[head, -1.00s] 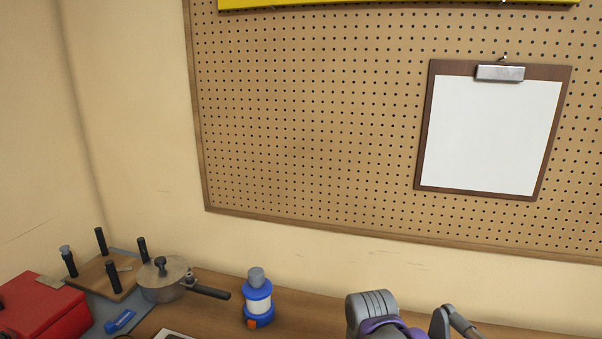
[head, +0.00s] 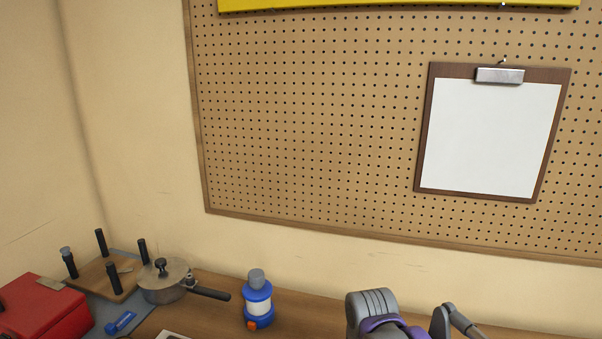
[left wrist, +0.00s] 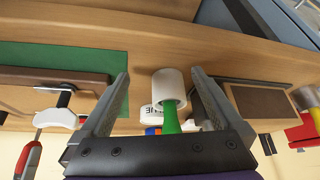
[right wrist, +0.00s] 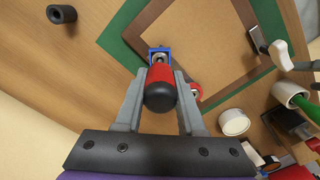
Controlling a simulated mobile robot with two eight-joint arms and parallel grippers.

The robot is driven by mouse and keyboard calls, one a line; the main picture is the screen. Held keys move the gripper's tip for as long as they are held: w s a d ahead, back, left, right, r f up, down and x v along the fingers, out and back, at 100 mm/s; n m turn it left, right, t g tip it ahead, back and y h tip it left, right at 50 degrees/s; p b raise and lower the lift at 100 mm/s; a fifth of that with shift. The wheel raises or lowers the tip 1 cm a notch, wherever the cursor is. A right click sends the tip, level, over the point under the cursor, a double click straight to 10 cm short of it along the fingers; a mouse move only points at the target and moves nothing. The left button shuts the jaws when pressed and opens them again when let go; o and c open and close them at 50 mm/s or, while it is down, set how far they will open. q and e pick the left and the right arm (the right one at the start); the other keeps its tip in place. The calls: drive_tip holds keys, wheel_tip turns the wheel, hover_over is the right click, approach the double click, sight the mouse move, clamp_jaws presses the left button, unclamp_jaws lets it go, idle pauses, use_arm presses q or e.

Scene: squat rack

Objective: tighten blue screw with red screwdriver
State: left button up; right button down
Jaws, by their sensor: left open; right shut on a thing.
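In the right wrist view my right gripper (right wrist: 160,76) is shut on the red screwdriver (right wrist: 161,72), whose red handle has a black end toward the camera. A blue part (right wrist: 151,52) with a metal piece shows just beyond the handle, near the edge of a framed board. I take it for the blue screw, but the handle hides much of it. I cannot tell whether the screwdriver's tip touches it. In the left wrist view my left gripper (left wrist: 158,75) is open. A white cup-like thing (left wrist: 168,85) and a green handle show beyond and between its fingers.
The right wrist view shows a black cylinder (right wrist: 61,14), a white cup (right wrist: 234,122) and a green-handled thing (right wrist: 288,94) around the board (right wrist: 215,45). The head view shows a red box (head: 45,310), a pot (head: 165,282) and a blue bottle (head: 257,301).

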use_arm(q)
drive_tip(key=shift+w+r, duration=0.1)
drive_tip(key=shift+r, duration=0.05)
use_arm(e)
drive_tip(key=shift+r, duration=0.2)
use_arm(q)
drive_tip(key=shift+t, duration=0.3)
drive_tip(key=shift+w+r+p, duration=0.5)
drive_tip(key=shift+r+p, duration=0.2)
drive_tip(key=shift+r, duration=0.3)
drive_tip(key=shift+w+r+p, duration=0.45)
drive_tip(key=shift+r+p, duration=0.2)
drive_tip(key=shift+r, duration=0.35)
drive_tip(key=shift+w+r+p, duration=0.5)
drive_tip(key=shift+r+p, duration=0.2)
drive_tip(key=shift+r, duration=0.3)
use_arm(e)
drive_tip(key=shift+r, duration=4.1)
use_arm(q)
drive_tip(key=shift+w+r+p, duration=0.3)
drive_tip(key=shift+r, duration=0.1)
use_arm(e)
drive_tip(key=shift+r, duration=1.35)
